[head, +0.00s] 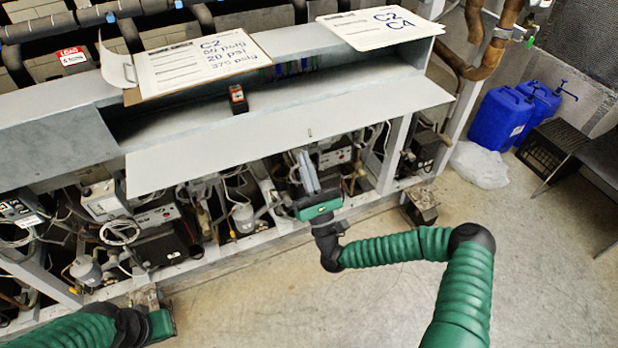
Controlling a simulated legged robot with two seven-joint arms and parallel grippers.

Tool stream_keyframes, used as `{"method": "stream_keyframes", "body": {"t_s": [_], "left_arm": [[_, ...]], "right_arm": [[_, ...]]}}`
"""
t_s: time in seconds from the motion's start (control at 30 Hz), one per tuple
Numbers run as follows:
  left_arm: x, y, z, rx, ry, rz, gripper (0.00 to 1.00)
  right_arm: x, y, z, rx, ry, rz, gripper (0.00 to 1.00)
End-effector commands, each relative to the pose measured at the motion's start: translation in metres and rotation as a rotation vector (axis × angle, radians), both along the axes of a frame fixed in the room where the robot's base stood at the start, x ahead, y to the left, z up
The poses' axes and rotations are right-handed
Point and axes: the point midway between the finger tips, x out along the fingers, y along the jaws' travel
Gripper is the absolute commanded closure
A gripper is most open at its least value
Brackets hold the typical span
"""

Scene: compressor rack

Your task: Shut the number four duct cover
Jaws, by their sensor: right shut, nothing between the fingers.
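The duct cover is a long, light grey panel (230,148) along the front of the grey duct (55,120). It stands open, tilted outward, and the duct's dark inside shows behind it. No number four is readable on it. My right gripper (303,155) is shut and empty, with its grey fingers pointing up just below the panel's lower edge. I cannot tell whether the fingertips touch the panel. My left gripper (160,325) is low at the left, far from the panel, and its fingers cannot be made out.
White sign boards (200,62) and (380,27) lie on top of the duct. A small dark and orange device (237,98) sits at the opening. Compressors, hoses and cables crowd the rack below. Blue jugs (500,118) and a black crate (553,150) stand right. The concrete floor (400,300) is open.

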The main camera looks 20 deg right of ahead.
Motion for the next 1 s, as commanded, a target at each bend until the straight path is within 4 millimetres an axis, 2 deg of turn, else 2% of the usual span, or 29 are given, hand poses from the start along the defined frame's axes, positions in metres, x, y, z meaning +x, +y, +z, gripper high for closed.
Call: {"method": "stream_keyframes", "body": {"t_s": [0.03, 0.13, 0.57, 0.87, 1.0], "left_arm": [[0.000, 0.000, 0.004, 0.000, 0.000, 0.000, 1.00], [0.000, 0.000, 0.005, 0.000, 0.000, 0.000, 1.00], [0.000, 0.000, 0.007, 0.000, -0.001, 0.000, 1.00], [0.000, 0.000, 0.030, 0.000, -0.001, 0.000, 1.00], [0.000, 0.000, 0.054, 0.000, -0.001, 0.000, 1.00]], "right_arm": [[0.000, 0.000, 0.008, -0.001, -0.001, 0.000, 1.00], [0.000, 0.000, 0.014, -0.001, 0.001, -0.001, 1.00], [0.000, 0.000, 0.016, -0.002, 0.005, -0.001, 1.00], [-0.001, 0.000, 0.032, -0.004, 0.067, 0.000, 1.00], [-0.002, -0.001, 0.049, -0.006, 0.133, -0.001, 1.00]]}}
